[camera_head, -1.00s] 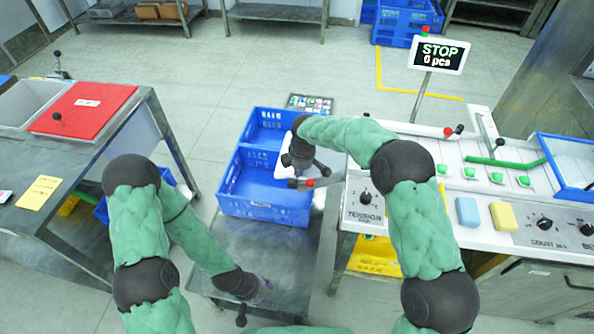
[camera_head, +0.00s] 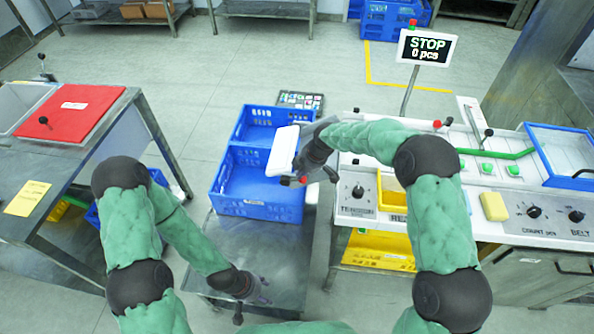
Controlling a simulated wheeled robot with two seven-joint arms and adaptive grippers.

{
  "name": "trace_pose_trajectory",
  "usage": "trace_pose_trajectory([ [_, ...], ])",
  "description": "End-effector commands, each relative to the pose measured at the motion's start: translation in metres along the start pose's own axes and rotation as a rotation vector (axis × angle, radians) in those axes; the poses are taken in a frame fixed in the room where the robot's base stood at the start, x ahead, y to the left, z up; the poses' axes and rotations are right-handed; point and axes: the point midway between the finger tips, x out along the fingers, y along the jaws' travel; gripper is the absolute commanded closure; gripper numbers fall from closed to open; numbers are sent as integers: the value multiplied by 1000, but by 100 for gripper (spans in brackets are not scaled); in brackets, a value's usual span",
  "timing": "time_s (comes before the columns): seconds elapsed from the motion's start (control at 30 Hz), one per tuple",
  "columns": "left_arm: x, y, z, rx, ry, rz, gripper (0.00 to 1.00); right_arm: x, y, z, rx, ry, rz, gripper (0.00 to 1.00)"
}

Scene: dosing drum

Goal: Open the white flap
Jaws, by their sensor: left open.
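The white flap (camera_head: 283,150) shows as a pale panel above the right side of the blue crate (camera_head: 262,208), at the left end of the machine bench. A small red knob (camera_head: 303,180) is at its lower edge. My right gripper (camera_head: 314,172) is at the flap's right side, close to the knob; its fingers are partly hidden, and I cannot tell if they touch or hold anything. My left gripper (camera_head: 252,302) is low at the front, open and empty, over the low grey table (camera_head: 220,283).
A "STOP 0 pcs" display (camera_head: 427,47) stands above the machine bench. A yellow tray (camera_head: 388,197) and a yellow block (camera_head: 494,206) are on the bench near my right arm. A red board (camera_head: 78,110) lies on the left table.

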Motion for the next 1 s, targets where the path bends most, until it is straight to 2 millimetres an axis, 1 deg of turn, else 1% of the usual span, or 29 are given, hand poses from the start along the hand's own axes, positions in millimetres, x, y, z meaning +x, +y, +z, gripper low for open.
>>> trace_pose_trajectory([
  [0.1, 2, -1, 0, 0, 0, 0, 46, 2, -1, 6, 2, 0, 0, 100],
  [0.3, 3, -1, 0, 0, 0, 0, 46, 4, -2, 10, 1, 0, 0, 100],
  [1.0, 3, -1, 0, 0, 0, 0, 46, 4, -2, 11, 1, -1, 0, 100],
])
